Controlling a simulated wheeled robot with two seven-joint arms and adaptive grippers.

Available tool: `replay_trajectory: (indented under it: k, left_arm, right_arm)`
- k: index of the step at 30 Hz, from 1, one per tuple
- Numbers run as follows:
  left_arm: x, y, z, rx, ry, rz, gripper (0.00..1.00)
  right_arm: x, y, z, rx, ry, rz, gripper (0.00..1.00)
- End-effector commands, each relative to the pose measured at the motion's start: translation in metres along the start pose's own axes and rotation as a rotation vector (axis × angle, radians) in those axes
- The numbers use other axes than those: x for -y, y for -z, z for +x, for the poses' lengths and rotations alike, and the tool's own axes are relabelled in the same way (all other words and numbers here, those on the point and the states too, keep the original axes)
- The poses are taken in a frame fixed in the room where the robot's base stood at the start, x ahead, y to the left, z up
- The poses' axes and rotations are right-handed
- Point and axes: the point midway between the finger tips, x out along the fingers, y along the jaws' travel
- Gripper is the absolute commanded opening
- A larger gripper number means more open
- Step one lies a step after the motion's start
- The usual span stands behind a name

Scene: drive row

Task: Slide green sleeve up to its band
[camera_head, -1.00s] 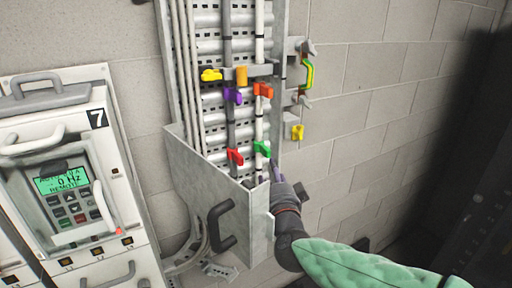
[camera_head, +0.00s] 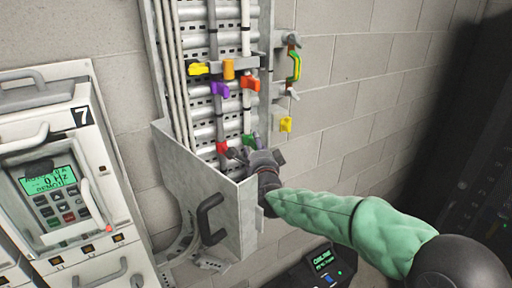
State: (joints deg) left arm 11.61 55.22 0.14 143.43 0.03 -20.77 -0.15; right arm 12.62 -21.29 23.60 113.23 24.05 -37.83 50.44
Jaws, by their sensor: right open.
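I cannot tell which mark is the green sleeve's band. My left gripper is not in view.
A red sleeve (camera_head: 222,147) and a purple sleeve (camera_head: 219,89) sit on the dark cable to the left. The box's sheet-metal wall (camera_head: 206,180) with a black handle (camera_head: 210,218) stands in front. A numbered drive unit (camera_head: 62,180) stands at the left.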

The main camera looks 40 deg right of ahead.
Motion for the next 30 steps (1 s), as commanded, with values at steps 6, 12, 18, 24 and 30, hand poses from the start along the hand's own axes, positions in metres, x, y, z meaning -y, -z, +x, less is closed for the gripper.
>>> replay_trajectory:
  k: [6, 12, 18, 24, 30]
  left_arm:
    - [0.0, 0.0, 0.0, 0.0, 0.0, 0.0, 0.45]
    - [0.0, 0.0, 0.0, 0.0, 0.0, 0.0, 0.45]
    - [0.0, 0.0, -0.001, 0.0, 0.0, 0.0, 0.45]
    - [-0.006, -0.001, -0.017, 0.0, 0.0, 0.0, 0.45]
    - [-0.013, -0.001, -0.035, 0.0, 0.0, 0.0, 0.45]
  right_arm:
    - [0.0, 0.0, 0.001, 0.0, 0.0, 0.0, 0.53]
    - [0.0, 0.0, 0.001, 0.0, 0.001, 0.0, 0.08]
    - [0.002, 0.0, 0.001, -0.001, 0.001, 0.0, 0.0]
    - [0.034, 0.0, 0.001, -0.002, 0.005, 0.0, 0.0]
    - [0.073, 0.001, 0.001, -0.004, 0.005, 0.001, 0.0]
